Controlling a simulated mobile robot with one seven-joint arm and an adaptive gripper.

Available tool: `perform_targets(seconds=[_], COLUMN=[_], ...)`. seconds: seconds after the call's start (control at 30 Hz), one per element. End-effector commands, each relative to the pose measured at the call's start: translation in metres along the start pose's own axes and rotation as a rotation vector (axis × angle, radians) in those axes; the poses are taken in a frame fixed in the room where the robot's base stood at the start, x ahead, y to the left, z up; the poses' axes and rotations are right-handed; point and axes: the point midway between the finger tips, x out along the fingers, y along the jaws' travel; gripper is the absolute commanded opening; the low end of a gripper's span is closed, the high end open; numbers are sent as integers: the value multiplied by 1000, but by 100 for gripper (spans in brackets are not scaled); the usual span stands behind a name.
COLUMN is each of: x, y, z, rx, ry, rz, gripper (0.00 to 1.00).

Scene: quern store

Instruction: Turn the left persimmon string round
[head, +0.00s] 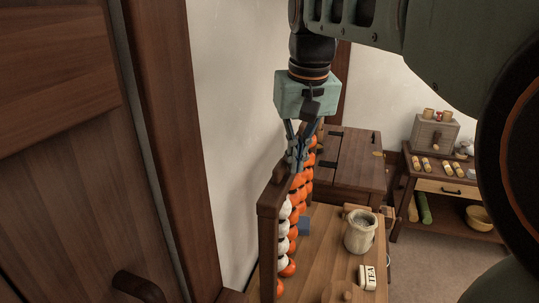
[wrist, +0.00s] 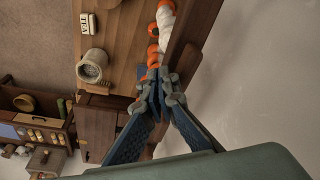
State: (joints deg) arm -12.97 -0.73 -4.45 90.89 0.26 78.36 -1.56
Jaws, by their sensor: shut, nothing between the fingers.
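A dark wooden rack (head: 268,237) stands at the wall end of a wooden bench, with strings of persimmons hanging at it. The nearer persimmon string (head: 282,247) shows white on its left side and orange on its right. Farther back, another run (head: 299,196) shows orange. In the wrist view, white and orange persimmons (wrist: 165,20) line the rack beam (wrist: 190,30). My gripper (head: 297,163) is shut and empty, pointing down at the top of the strings by the rack beam. In the wrist view its fingertips (wrist: 158,80) meet close to orange fruit; I cannot tell if they touch.
A pale jar (head: 360,231) and a TEA box (head: 367,277) stand on the bench (head: 325,250) to the right. A small blue thing (head: 304,225) is beside the strings. A dark chest (head: 352,160) stands behind. The wall is close on the left.

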Motion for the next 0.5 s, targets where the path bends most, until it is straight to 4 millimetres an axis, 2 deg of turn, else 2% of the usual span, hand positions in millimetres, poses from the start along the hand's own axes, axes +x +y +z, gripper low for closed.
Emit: perform_targets(seconds=[0.5], x=[-28], y=[3], z=[-6], rx=[0], ry=[0], rz=[0], gripper=[0])
